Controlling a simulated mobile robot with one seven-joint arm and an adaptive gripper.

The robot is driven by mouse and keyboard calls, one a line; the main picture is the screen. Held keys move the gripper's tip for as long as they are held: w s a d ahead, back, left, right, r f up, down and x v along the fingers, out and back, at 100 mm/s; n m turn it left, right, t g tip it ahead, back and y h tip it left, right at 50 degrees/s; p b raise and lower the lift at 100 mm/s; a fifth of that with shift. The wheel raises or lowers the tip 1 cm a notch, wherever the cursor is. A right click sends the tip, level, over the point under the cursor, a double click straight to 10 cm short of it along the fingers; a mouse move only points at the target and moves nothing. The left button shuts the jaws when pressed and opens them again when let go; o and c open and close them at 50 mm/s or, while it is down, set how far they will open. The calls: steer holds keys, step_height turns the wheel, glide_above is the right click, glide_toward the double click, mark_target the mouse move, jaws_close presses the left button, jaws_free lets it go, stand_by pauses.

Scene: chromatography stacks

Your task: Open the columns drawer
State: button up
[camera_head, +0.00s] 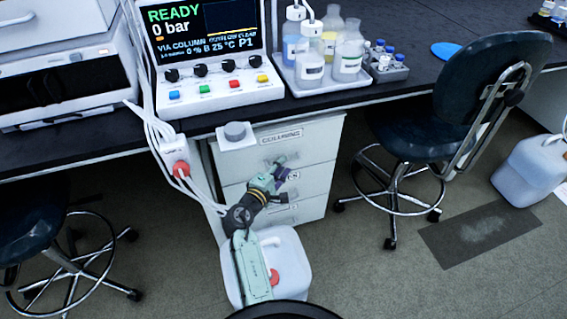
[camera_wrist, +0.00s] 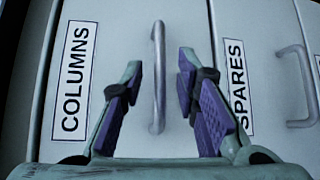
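The columns drawer (camera_head: 308,142) is the top drawer of a white cabinet under the bench, with its label in the head view. It looks shut. In the wrist view the COLUMNS label (camera_wrist: 75,78) lies left of a grey bar handle (camera_wrist: 157,75). My gripper (camera_wrist: 170,75) is open, with its purple-padded fingers on either side of the handle in the picture. I cannot tell whether the fingers reach past the bar. In the head view my gripper (camera_head: 281,170) is in front of the cabinet and hides the handle.
The SPARES drawer (camera_wrist: 262,60) adjoins the columns drawer, with its own handle (camera_wrist: 298,85). A white container (camera_head: 290,255) stands on the floor before the cabinet. A chair (camera_head: 480,95) stands to the right. A red button (camera_head: 181,169) and cables hang left of the cabinet.

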steer(key=shift+x, duration=0.9)
steer(key=shift+c, duration=0.3)
jaws_close()
